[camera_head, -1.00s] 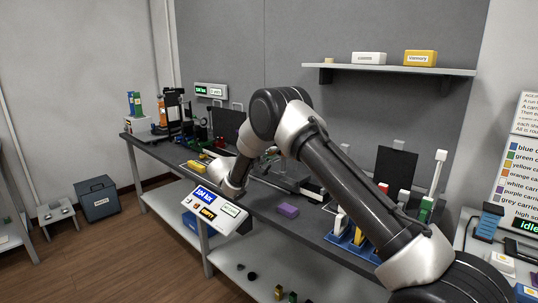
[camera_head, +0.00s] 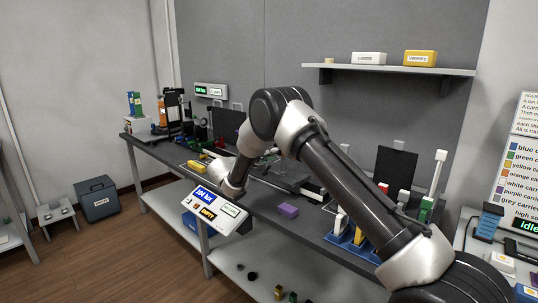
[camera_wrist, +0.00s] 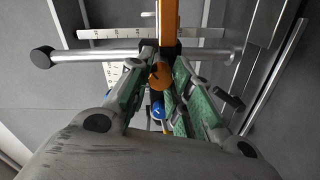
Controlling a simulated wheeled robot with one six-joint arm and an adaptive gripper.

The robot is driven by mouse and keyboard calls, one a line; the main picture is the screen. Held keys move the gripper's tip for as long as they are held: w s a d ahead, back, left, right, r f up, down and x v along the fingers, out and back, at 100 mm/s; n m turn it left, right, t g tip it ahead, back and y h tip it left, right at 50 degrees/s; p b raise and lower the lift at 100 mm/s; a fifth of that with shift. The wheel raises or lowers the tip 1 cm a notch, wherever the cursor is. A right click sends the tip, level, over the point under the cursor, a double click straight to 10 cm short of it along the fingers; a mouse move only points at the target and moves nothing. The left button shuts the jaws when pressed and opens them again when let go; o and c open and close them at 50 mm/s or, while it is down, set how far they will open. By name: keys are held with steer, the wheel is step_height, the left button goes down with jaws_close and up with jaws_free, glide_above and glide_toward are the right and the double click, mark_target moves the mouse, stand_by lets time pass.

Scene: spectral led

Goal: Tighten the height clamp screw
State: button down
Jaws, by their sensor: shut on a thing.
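In the wrist view, my gripper (camera_wrist: 163,74) has its two green-padded fingers closed around a small orange knob (camera_wrist: 160,76), which looks like the height clamp screw. The knob sits at the lower end of an upright orange part (camera_wrist: 167,22). A blue round knob with a white mark (camera_wrist: 158,109) shows between the fingers, nearer the palm. The fingers hide part of both knobs and their mounts. In the head view, my arm's wrist covers the gripper and the screw.
A metal rod with a black end (camera_wrist: 95,56) and a white graduated scale (camera_wrist: 105,33) run across behind the fingers. On the bench, a purple block (camera_head: 288,210) and a yellow block (camera_head: 196,164) lie near the front edge. A tilted display panel (camera_head: 211,210) stands at the front.

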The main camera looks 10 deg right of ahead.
steer(key=shift+a, duration=0.1)
steer(key=c, duration=1.3)
jaws_free()
steer(key=shift+o, duration=0.2)
steer(key=v, duration=1.2)
